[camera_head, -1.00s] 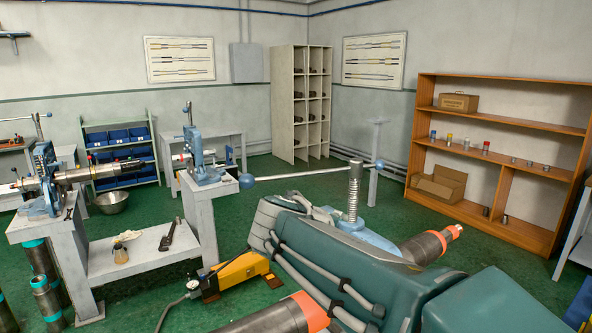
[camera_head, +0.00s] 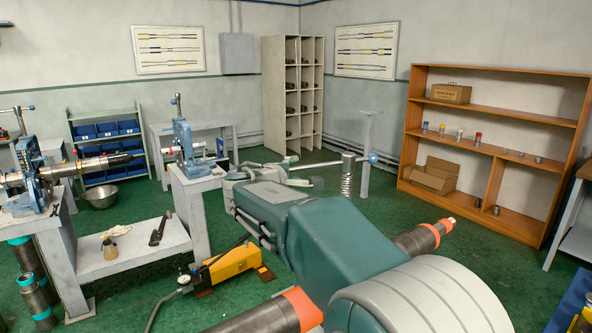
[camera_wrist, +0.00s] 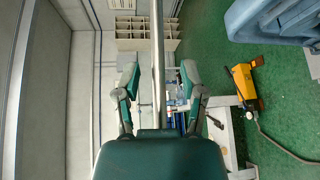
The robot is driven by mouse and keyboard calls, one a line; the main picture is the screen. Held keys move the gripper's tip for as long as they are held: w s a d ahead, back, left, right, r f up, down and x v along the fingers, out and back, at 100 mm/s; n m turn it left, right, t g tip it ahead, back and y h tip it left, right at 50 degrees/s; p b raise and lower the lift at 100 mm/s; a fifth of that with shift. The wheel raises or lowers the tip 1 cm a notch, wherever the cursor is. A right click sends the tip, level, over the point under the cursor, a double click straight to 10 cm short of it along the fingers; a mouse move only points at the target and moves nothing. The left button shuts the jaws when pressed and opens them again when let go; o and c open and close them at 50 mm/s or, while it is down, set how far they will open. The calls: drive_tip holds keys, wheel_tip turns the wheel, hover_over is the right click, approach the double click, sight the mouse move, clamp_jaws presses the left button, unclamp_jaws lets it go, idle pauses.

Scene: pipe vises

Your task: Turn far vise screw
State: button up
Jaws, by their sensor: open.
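A vise screw (camera_head: 348,178), upright, threaded and grey, stands beyond my arm in the head view. A long bar (camera_head: 330,163) with a blue ball end (camera_head: 373,158) crosses its top. The vise body below is hidden by my arm. My gripper (camera_wrist: 160,72) is open in the wrist view, with a finger on each side of the bar (camera_wrist: 157,45). The bar passes between them without visible contact. In the head view my gripper (camera_head: 292,172) is at the bar's left part and hides its left end. I cannot tell which vise the task calls far.
Blue vises stand on grey benches at left, one holding a pipe (camera_head: 100,164), another (camera_head: 183,140) farther back. A yellow pump (camera_head: 232,264) is on the green floor, left of my arm. Orange-ended pipes (camera_head: 425,238) flank my arm. A wooden shelf (camera_head: 408,172) stands at right.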

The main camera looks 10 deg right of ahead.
drive_tip(key=shift+x, duration=0.8)
clamp_jaws()
drive_tip(key=shift+s+f, duration=0.1)
